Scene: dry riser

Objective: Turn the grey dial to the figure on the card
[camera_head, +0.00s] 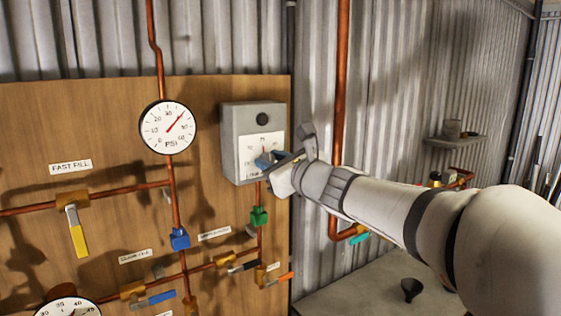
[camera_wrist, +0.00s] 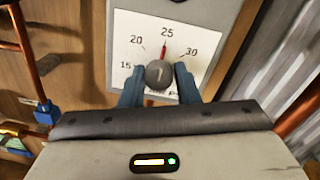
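The grey dial (camera_wrist: 158,74) is a round knob on a white scale plate (camera_wrist: 125,32) marked 15, 20, 25 and 30. Its red pointer (camera_wrist: 163,53) points up at about 25. My gripper (camera_head: 266,159) is at the grey box (camera_head: 238,112) that carries the scale. In the wrist view its blue fingers stand on both sides of the dial and appear to touch it. The lower part of the scale is hidden by the fingers and gripper body. In the head view the dial itself is mostly hidden by my gripper. I cannot make out a separate card with a figure.
A round PSI gauge (camera_head: 168,127) is left of the box. Copper pipes with a yellow-handled valve (camera_head: 76,230), a blue valve (camera_head: 180,238) and a green valve (camera_head: 259,216) run over the wooden board (camera_head: 100,110). A black funnel (camera_head: 411,289) stands on the grey bench (camera_head: 360,290).

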